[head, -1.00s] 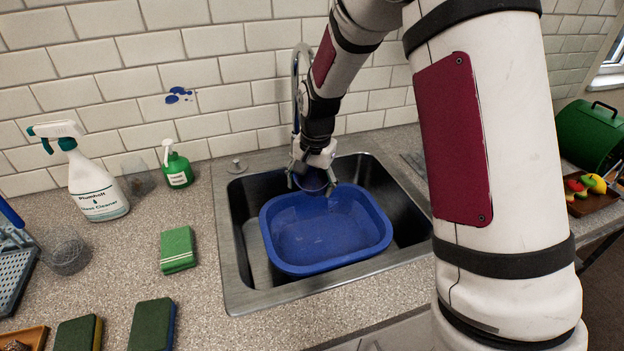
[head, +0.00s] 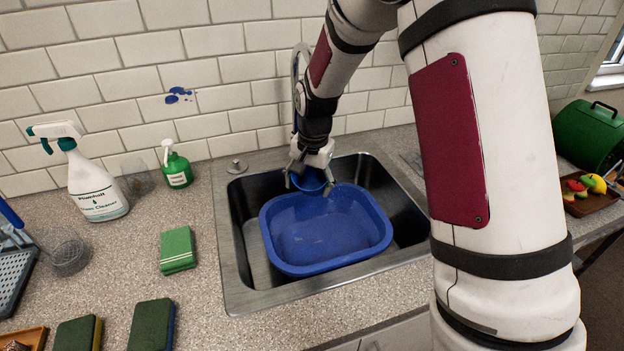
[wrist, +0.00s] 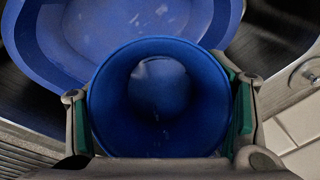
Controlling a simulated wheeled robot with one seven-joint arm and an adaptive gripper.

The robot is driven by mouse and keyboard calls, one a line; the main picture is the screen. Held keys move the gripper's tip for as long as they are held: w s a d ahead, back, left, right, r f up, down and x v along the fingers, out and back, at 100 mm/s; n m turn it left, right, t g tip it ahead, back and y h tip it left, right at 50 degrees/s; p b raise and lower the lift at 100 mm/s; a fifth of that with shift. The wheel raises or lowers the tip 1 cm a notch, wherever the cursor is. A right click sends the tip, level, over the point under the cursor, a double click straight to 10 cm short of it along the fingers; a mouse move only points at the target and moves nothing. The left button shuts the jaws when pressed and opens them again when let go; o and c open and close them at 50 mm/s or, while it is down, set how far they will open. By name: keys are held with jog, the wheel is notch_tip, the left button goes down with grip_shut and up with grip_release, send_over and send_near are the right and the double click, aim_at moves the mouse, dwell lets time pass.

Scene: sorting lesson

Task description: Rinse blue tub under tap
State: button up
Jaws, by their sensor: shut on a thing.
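My gripper (head: 308,176) is over the back of the sink, its fingers shut on a small round blue tub (head: 311,181). In the wrist view the tub (wrist: 158,110) fills the middle, its open mouth facing the camera, with a finger (wrist: 242,115) on each side. A few pale specks show inside it. The tap (head: 297,58) rises against the wall behind my arm. My arm and gripper hide its lower part, and I cannot tell whether water runs from it.
A large blue basin (head: 328,262) sits in the steel sink (head: 237,272), just in front of the tub. A spray bottle (head: 97,190), a green soap bottle (head: 177,168) and several sponges (head: 177,249) stand or lie on the counter to the left. A green bin (head: 588,135) is at right.

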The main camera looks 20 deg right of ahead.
jog(key=shift+s+a, duration=0.1)
jog(key=shift+s, duration=0.05)
jog(key=s+a+p, duration=0.3)
jog(key=s+a, duration=0.1)
jog(key=s, duration=0.2)
jog(key=shift+s+p, duration=0.3)
jog(key=shift+p, duration=0.1)
dwell(0.3)
dwell(1.2)
jog(key=s+a+r+p, duration=0.2)
jog(key=s+r+p, duration=0.2)
jog(key=shift+s+a, duration=0.15)
jog(key=shift+a, duration=0.1)
dwell(0.4)
dwell(0.5)
jog(key=w+d+n+y, duration=0.1)
jog(key=w+d+n, duration=0.4)
jog(key=n, duration=0.3)
jog(key=shift+w+d+f+n+g, duration=0.3)
jog(key=shift+d+f, duration=0.15)
jog(key=shift+d, duration=0.4)
